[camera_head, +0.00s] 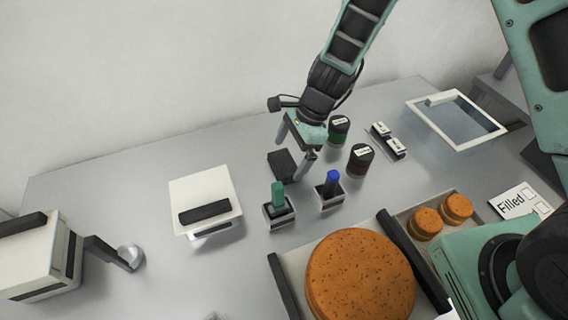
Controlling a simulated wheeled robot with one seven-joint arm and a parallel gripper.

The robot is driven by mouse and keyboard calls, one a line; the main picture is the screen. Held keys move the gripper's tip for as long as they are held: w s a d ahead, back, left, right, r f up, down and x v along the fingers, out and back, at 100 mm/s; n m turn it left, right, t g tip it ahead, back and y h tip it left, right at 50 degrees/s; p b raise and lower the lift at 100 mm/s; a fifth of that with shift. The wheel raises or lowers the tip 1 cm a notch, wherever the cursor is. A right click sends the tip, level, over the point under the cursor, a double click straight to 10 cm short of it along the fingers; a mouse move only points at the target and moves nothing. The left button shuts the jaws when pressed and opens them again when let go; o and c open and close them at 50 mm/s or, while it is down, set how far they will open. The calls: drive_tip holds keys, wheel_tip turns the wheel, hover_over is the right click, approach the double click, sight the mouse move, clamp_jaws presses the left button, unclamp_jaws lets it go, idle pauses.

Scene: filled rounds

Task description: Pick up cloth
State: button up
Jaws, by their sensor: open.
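A small dark rectangular piece (284,165), which looks like the folded cloth, lies flat on the grey table in the head view. My gripper (294,154) reaches down from the top and is open, its two fingers apart. The fingers are over or beside the dark piece, one toward its upper left and one at its right side. I cannot tell whether they touch it. Nothing shows between the fingers, and part of the piece's right side is hidden by the gripper.
Green-topped (278,194) and blue-topped (332,182) items stand in holders just in front. Dark jars (360,160) stand to the right. A white black-handled block (205,192) is left. A tray wall (283,285) borders a big orange round (360,278).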

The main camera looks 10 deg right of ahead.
sight(285, 162)
drive_tip(key=shift+x, duration=1.5)
drive_tip(key=shift+w, duration=0.1)
drive_tip(key=c, duration=0.8)
wheel_tip(285, 162, up, 10)
drive_tip(key=shift+o, duration=0.6)
drive_tip(key=shift+r, duration=0.15)
